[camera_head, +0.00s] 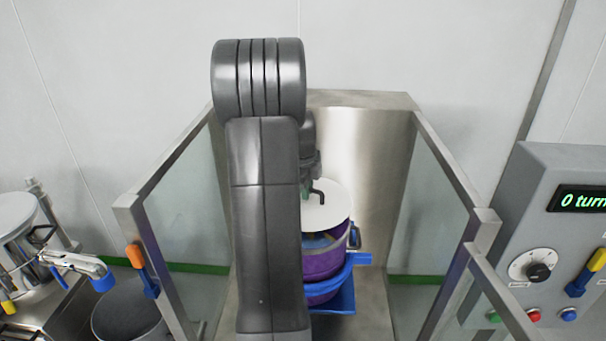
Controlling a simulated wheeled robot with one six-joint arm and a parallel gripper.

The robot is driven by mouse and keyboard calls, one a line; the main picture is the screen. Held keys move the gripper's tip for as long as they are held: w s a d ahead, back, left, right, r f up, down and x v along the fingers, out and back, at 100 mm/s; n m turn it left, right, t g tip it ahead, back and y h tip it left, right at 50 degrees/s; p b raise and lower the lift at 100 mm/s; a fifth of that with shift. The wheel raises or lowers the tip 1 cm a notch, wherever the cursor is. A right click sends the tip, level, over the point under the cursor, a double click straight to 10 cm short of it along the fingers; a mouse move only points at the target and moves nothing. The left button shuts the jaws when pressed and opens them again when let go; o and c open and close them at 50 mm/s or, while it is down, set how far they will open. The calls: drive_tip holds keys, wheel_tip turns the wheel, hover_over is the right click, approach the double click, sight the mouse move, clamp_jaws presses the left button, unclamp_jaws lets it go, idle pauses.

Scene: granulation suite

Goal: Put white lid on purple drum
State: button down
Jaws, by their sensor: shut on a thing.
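The white lid (332,211) is a flat disc above the purple drum (325,264). My gripper (312,194) is at the top of the lid and shut on it, partly hidden behind my dark grey arm. The drum stands in a blue holder (345,292) inside the steel enclosure. The drum's near rim and part of its opening show below the lid's near edge, so the lid appears raised or tilted at the front. My arm hides the left side of both lid and drum. Whether the lid touches the rim at the back cannot be told.
Steel-framed glass panels (186,208) and (437,215) flank the drum. A control box (560,190) with a display, a dial and buttons stands at the right. A grey bin (130,318) and a steel machine (25,270) are at the left.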

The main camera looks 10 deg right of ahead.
drive_tip(key=shift+w+f, duration=0.15)
drive_tip(key=shift+w, duration=0.2)
drive_tip(key=shift+s+f+b, duration=0.2)
drive_tip(key=shift+f+b, duration=0.2)
drive_tip(key=shift+b, duration=0.05)
drive_tip(key=shift+f+b, duration=1.05)
drive_tip(key=shift+f, duration=0.8)
drive_tip(key=shift+w+f+b, duration=0.1)
drive_tip(key=shift+f+b, duration=0.8)
drive_tip(key=shift+f, duration=0.1)
drive_tip(key=c, duration=1.4)
unclamp_jaws()
drive_tip(key=r, duration=0.4)
drive_tip(key=s+a+r, duration=0.1)
drive_tip(key=r, duration=0.4)
drive_tip(key=s+r+b, duration=0.1)
drive_tip(key=r, duration=0.3)
drive_tip(key=shift+s+a+r, duration=0.1)
drive_tip(key=shift+a+r, duration=0.2)
drive_tip(key=shift+f, duration=0.1)
